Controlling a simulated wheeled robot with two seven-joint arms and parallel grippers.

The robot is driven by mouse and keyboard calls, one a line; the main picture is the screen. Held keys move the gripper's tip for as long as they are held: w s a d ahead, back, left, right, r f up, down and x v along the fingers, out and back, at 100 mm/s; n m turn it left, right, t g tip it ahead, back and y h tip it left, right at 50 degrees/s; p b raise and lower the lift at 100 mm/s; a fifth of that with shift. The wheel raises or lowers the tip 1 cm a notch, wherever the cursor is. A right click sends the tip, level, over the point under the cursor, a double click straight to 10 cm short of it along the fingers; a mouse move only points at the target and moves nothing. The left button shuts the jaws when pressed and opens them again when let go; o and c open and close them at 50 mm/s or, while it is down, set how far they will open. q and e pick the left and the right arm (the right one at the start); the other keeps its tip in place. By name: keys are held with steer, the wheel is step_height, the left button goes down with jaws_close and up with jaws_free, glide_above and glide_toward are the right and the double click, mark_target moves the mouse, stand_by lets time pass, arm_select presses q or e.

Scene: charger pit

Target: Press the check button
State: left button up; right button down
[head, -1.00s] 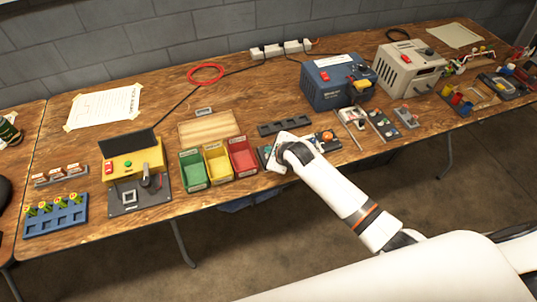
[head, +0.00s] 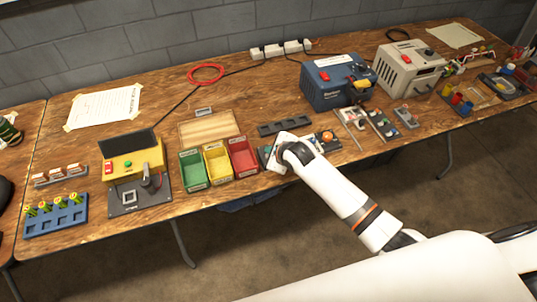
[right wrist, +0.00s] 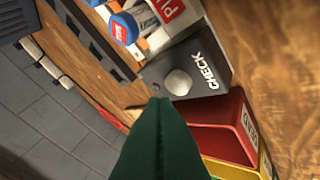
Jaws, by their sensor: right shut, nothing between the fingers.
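The check button is a round silver button (right wrist: 178,82) on a dark box marked CHECK (right wrist: 205,62) in the right wrist view. In the head view, a dark edge of this box (head: 264,154) shows beside my white hand, which hides the button. My right gripper (right wrist: 160,101) is shut and empty, its dark green fingers pointing at the box. The fingertips appear right beside the button's lower left edge; I cannot tell whether they touch it. My left gripper is not in view.
Red (head: 242,154), yellow (head: 217,163) and green (head: 192,170) bins stand left of the hand. A yellow tester (head: 133,164) is farther left. A blue power unit (head: 336,84) and a beige one (head: 408,66) stand at the back right.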

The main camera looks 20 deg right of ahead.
steer(key=shift+f, duration=0.2)
steer(key=shift+f, duration=0.25)
steer(key=shift+f, duration=0.45)
stand_by(0.6)
stand_by(0.3)
steer(key=shift+r+p, duration=0.85)
steer(key=shift+p, duration=0.15)
step_height(320, 180, up, 5)
steer(key=p, duration=0.5)
steer(key=shift+p, duration=0.3)
